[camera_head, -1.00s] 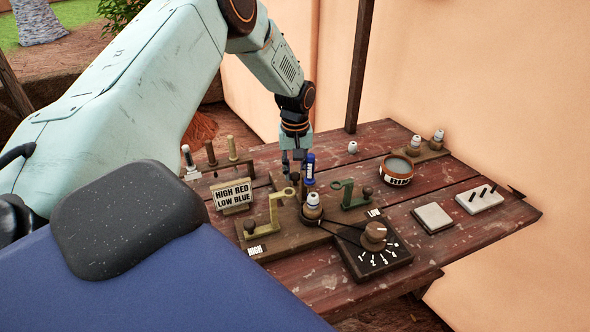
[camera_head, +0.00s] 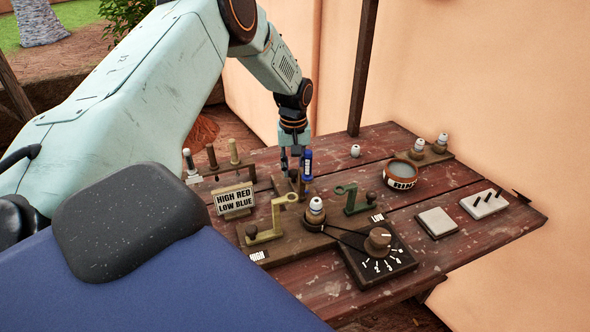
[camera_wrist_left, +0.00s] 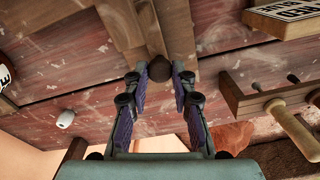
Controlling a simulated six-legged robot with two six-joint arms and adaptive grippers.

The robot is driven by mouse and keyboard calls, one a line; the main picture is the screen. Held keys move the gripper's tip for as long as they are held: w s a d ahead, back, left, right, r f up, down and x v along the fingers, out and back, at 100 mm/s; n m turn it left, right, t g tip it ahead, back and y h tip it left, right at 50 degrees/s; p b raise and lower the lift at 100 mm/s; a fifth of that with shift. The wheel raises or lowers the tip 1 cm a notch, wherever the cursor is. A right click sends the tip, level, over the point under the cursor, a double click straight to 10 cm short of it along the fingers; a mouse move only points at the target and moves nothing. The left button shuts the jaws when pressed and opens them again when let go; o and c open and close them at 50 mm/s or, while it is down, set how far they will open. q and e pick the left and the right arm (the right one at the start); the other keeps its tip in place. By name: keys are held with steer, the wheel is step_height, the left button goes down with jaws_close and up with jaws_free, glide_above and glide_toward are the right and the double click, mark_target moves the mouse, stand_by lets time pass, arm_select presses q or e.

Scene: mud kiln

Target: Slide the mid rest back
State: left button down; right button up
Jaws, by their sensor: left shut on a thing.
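My left gripper (camera_head: 292,168) reaches down to the back of the wooden fixture. Its fingers (camera_wrist_left: 160,76) are shut on a dark round knob (camera_wrist_left: 159,67) at the end of a wooden bar in the left wrist view. This knob appears to belong to the mid rest, whose body is mostly hidden by the fingers in the head view. A yellow rest (camera_head: 270,222) stands front left and a green rest (camera_head: 350,200) right. My right gripper is not in view.
A white-tipped spindle (camera_head: 316,211) stands between the side rests. A numbered dial (camera_head: 378,240) sits in front. A "HIGH RED LOW BLUE" sign (camera_head: 234,200) and a peg rack (camera_head: 212,166) stand left. A round pot (camera_head: 401,175) is on the right.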

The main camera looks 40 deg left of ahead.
arm_select(q)
steer(key=shift+w+a, duration=0.3)
steer(key=shift+a, duration=0.15)
steer(key=shift+a+r, duration=0.1)
steer(key=shift+r, duration=0.05)
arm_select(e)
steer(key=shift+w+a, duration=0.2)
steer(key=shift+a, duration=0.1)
arm_select(q)
steer(key=shift+w, duration=0.1)
steer(key=c, duration=1.5)
jaws_free()
steer(key=o, duration=0.4)
steer(key=shift+a, duration=0.1)
steer(key=shift+d, duration=0.2)
step_height(320, 180, up, 12)
